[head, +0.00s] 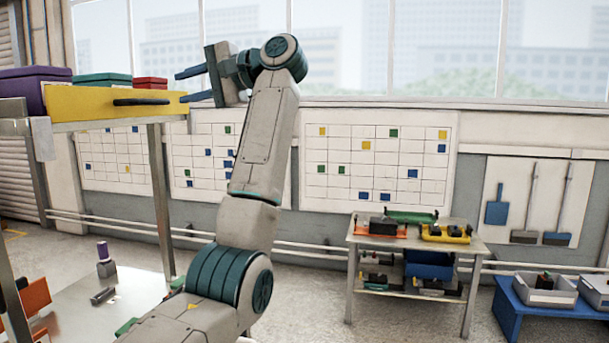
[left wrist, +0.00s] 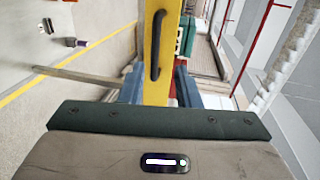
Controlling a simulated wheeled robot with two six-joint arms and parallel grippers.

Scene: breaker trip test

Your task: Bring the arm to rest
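My left arm rises from the bottom of the head view and bends at a high elbow. Its gripper (head: 188,84) points left near the right end of a yellow drawer front (head: 85,103) with a dark handle (head: 141,102). The two blue fingers are apart, one above the other, with nothing seen held between them. In the left wrist view the open gripper (left wrist: 160,85) has the yellow front (left wrist: 152,75) and its handle (left wrist: 157,45) in sight between and beyond the fingers. I cannot tell any contact. My right gripper is in neither view.
A small bench (head: 408,246) with tools and a blue table (head: 545,302) with grey bins are right. Floor between is clear.

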